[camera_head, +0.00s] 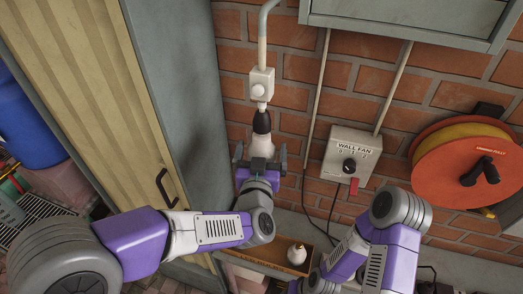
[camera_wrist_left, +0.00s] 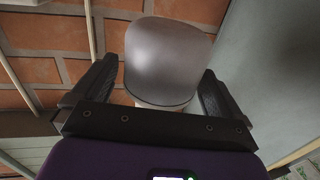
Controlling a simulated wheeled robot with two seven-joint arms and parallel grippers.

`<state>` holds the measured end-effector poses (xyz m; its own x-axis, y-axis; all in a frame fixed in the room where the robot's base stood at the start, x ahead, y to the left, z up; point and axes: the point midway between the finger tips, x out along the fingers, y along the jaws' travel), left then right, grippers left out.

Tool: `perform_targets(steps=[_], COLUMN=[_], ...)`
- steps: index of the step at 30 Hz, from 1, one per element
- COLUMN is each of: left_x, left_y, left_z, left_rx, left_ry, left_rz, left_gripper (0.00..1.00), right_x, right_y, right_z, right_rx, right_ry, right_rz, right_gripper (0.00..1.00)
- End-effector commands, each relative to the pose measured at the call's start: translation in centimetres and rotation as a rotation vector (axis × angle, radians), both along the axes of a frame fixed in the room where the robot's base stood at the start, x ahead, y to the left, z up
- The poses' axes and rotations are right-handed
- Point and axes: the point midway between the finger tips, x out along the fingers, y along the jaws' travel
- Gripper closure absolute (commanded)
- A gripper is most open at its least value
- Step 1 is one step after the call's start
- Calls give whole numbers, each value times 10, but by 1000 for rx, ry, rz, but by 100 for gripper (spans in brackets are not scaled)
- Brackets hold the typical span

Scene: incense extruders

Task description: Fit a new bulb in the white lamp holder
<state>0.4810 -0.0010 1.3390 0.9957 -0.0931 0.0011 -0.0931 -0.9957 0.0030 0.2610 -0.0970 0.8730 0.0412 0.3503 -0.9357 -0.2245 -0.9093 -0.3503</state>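The white lamp holder (camera_head: 262,84) is on the brick wall, under a grey conduit. Below it hang a dark tapered part (camera_head: 262,121) and a pale, bulb-like body (camera_head: 262,146). My left gripper (camera_head: 261,158) reaches up from below, its fingers on either side of the pale body. In the left wrist view that body (camera_wrist_left: 168,62) is grey and rounded, between two widely spaced fingers, with a gap at least on the left side. A white bulb-like object (camera_head: 297,254) lies in a brown tray (camera_head: 258,262). My right gripper is not visible.
A grey switch box marked WALL FAN (camera_head: 350,155) and a red hose reel (camera_head: 455,168) are on the wall at right. A tan cabinet door (camera_head: 90,90) stands at left. A grey cabinet (camera_head: 410,15) is above.

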Motion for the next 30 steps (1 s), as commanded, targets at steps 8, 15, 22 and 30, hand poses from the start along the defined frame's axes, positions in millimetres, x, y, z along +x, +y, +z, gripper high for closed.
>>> perform_targets(steps=[8, 15, 22, 30], left_x=[-17, -57, -75, -52], left_y=[1, 5, 7, 10], left_z=[0, 0, 0, -71], left_rx=[-1, -1, 0, 18], left_ry=[-1, -1, -1, 130], left_rz=[-2, -3, 0, -25], left_gripper=[0, 0, 0, 0], right_x=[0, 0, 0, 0], right_y=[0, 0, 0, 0], right_z=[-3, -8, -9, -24], right_rx=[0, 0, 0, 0], right_ry=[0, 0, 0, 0], right_rz=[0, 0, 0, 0], right_gripper=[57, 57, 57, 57])
